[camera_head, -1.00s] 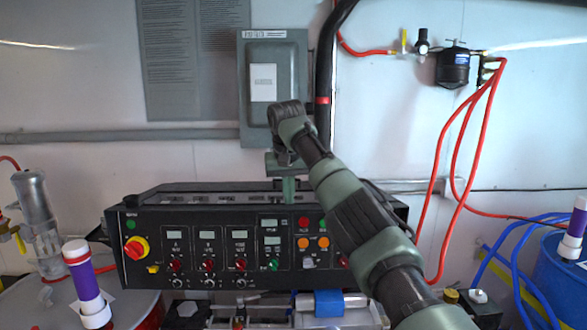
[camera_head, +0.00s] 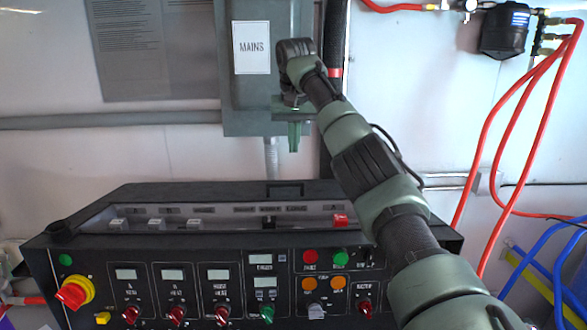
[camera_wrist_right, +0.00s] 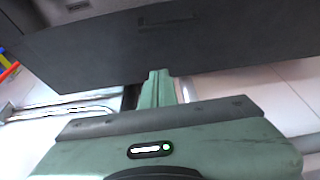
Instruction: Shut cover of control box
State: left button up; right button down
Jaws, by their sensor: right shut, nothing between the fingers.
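The black control box (camera_head: 187,264) has knobs and small displays on its front. Its top is open, and a recess with small white switches and one red switch shows. The dark cover (camera_head: 222,191) appears as a narrow raised strip along the back of the recess, with a small handle in its middle. My right gripper (camera_head: 294,136) is shut and empty, pointing down above the back of the box, apart from the cover in the picture. In the right wrist view its fingertips (camera_wrist_right: 160,78) overlap the edge of a dark panel, probably the cover; contact is unclear. My left gripper is out of view.
A grey mains box (camera_head: 292,40) hangs on the wall behind, close to my right gripper in the picture. A thick black pipe runs beside it. Red hoses (camera_head: 500,150) hang at the right, and a grey conduit (camera_head: 110,120) crosses the wall at the left.

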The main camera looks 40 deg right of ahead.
aim_at(294, 194)
jog(key=x, duration=0.1)
jog(key=p+x, duration=0.1)
jog(key=x, duration=0.1)
jog(key=p+x, duration=0.1)
jog(key=x, duration=0.1)
jog(key=shift+s+a+f, duration=0.1)
jog(key=shift+s+f, duration=0.05)
jog(key=shift+s, duration=0.2)
jog(key=p+x, duration=0.1)
jog(key=x, duration=0.3)
jog(key=shift+w, duration=0.1)
jog(key=shift+s+a+f, duration=0.1)
jog(key=shift+s+a, duration=0.15)
jog(key=shift+s, duration=0.05)
jog(key=shift+s+a+r+p, duration=0.3)
jog(key=shift+s+a+p, duration=0.25)
jog(key=shift+s, duration=0.15)
jog(key=shift+s+a, duration=0.35)
jog(key=shift+s, duration=0.1)
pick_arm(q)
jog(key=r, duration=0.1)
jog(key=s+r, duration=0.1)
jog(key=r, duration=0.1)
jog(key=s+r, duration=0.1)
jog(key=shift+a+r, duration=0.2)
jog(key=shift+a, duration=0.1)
pick_arm(e)
jog(key=shift+a, duration=0.1)
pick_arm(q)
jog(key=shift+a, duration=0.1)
